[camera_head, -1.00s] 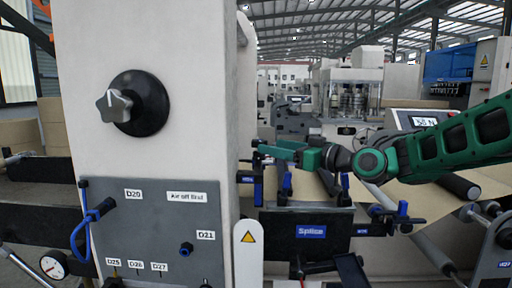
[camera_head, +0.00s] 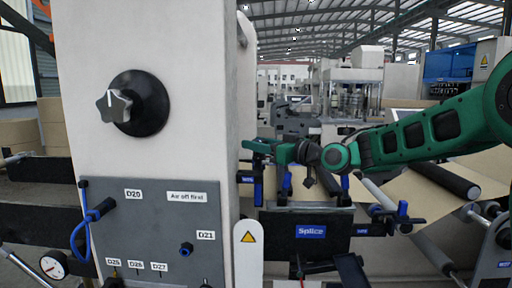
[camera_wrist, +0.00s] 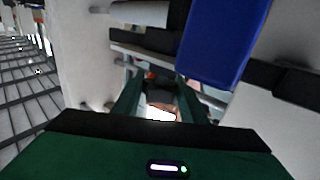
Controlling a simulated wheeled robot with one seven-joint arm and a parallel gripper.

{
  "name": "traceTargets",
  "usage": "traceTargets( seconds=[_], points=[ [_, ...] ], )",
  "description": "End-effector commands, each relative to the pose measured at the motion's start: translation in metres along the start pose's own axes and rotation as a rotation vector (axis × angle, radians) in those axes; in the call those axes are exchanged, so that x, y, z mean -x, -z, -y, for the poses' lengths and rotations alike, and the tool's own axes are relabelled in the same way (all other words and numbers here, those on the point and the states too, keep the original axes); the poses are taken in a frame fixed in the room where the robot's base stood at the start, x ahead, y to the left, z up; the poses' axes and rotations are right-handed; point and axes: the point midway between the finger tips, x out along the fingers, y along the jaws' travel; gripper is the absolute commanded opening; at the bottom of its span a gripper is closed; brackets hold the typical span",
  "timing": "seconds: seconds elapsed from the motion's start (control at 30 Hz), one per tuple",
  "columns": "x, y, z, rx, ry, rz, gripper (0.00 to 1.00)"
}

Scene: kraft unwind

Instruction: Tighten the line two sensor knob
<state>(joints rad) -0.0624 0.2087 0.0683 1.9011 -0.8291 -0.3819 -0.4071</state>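No label reading line two sensor is legible, so I cannot tell which knob is the named one. A grey star-shaped knob (camera_head: 115,105) with a black round base is on the pale column. Small blue knobs and clamps (camera_head: 258,192) stand around the dark splice table (camera_head: 290,232), right of the column. My gripper (camera_head: 250,146) is above the table's left end, close to the column's right edge. In the wrist view its two green fingers (camera_wrist: 158,85) are apart with nothing clearly held between them. A large blue block (camera_wrist: 225,42) is close ahead, up and right of the fingers.
A gauge (camera_head: 53,265) is at lower left. Rollers (camera_head: 455,183) and brown paper lie to the right below my arm. A warning-sign post (camera_head: 247,255) stands in front.

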Motion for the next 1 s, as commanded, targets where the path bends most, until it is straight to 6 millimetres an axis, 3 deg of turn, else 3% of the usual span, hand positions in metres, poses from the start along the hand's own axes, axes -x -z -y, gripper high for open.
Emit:
traceTargets(
  seconds=[0.27,1.0],
  points=[
    [-0.0001,0.0001,-0.0006,0.001,-0.020,0.001,0.16],
    [0.0013,-0.0004,-0.0026,0.001,-0.281,0.001,0.16]
  ],
)
